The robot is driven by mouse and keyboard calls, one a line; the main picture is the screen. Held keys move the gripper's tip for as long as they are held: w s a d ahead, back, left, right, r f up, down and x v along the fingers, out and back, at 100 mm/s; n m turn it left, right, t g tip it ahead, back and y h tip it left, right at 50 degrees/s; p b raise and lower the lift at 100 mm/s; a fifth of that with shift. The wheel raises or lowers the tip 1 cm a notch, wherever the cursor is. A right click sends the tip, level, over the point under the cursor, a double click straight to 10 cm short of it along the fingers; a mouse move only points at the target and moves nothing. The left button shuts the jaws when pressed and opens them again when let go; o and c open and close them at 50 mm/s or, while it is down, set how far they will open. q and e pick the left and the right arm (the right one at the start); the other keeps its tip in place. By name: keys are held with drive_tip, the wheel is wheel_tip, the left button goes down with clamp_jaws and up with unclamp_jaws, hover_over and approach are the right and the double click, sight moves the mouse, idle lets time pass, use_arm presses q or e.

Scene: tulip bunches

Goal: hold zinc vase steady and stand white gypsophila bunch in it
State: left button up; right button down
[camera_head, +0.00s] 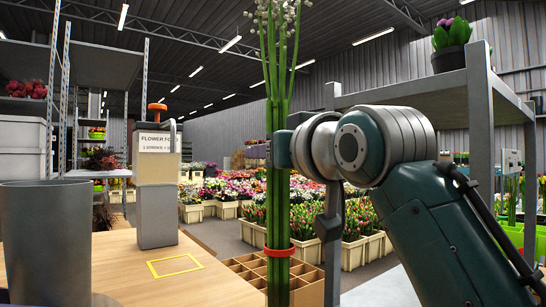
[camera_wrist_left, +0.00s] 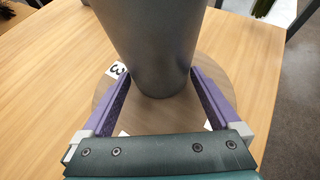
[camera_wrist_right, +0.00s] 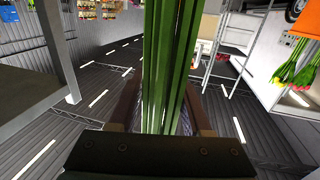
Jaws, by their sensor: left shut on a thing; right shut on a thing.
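The zinc vase (camera_head: 45,245) is a grey cylinder at the left of the head view. In the left wrist view the vase (camera_wrist_left: 150,45) stands between the two purple fingers of my left gripper (camera_wrist_left: 158,95), which is shut on it. The white gypsophila bunch (camera_head: 278,140) is held upright in the middle of the head view, white flowers on top and a red band low on its green stems. My right gripper (camera_head: 285,150) is shut on the stems. In the right wrist view the stems (camera_wrist_right: 165,70) pass between its fingers. The bunch is apart from the vase, to its right.
The wooden table (camera_head: 215,285) bears a grey sign-topped container (camera_head: 157,210) and a yellow outlined rectangle (camera_head: 175,266). A divided cardboard box (camera_head: 310,285) is behind the stems. A metal shelf (camera_head: 483,130) with a potted plant stands at right.

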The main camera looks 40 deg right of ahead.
use_arm(q)
drive_tip(key=shift+r, duration=0.1)
drive_tip(key=shift+w, duration=0.1)
use_arm(e)
drive_tip(key=w+a+r+n+y, duration=0.2)
drive_tip(key=w+a+r+y, duration=0.2)
drive_tip(key=a+r, duration=0.4)
drive_tip(key=w+a+r+n+y, duration=0.3)
drive_tip(key=w+a+r, duration=0.2)
drive_tip(key=a+r, duration=0.2)
drive_tip(key=a+r+n+g+y, duration=0.2)
drive_tip(key=a+r+y, duration=0.4)
drive_tip(key=a, duration=0.7)
wheel_tip(320, 180, up, 2)
drive_tip(key=shift+w+a+r+n, duration=0.2)
drive_tip(key=shift+a+n, duration=0.2)
drive_tip(key=shift+n, duration=0.5)
drive_tip(key=shift+s+f, duration=0.1)
wheel_tip(320, 180, down, 20)
drive_tip(key=shift+d+f, duration=0.1)
drive_tip(key=shift+f, duration=0.05)
